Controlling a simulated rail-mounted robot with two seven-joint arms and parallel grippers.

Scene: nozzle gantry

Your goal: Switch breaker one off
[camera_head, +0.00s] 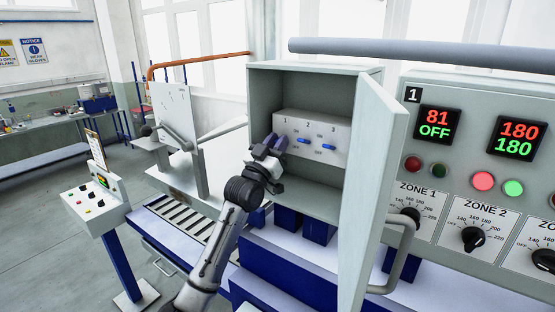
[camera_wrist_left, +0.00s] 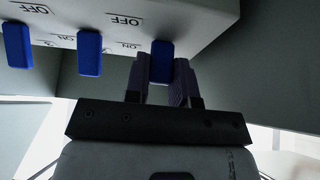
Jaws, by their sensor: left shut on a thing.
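The grey breaker box (camera_head: 340,135) carries a row of blue breaker levers numbered 1 to 3, inside an open cabinet. My left gripper (camera_head: 270,148) is at the leftmost breaker and largely hides its lever in the head view. In the left wrist view, which shows the labels upside down, the breaker one lever (camera_wrist_left: 162,62) is at the right, between the fingers of my left gripper (camera_wrist_left: 162,85). The gripper is shut on it. The breaker two lever (camera_head: 304,140) and breaker three lever (camera_head: 329,147) stand free. My right gripper is out of view.
The cabinet door (camera_head: 380,200) stands open to the right of the breakers, its handle (camera_head: 404,255) facing right. A control panel (camera_head: 470,195) with displays and zone dials is beyond it. A roller conveyor (camera_head: 185,230) and small pedestal console (camera_head: 97,205) are left.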

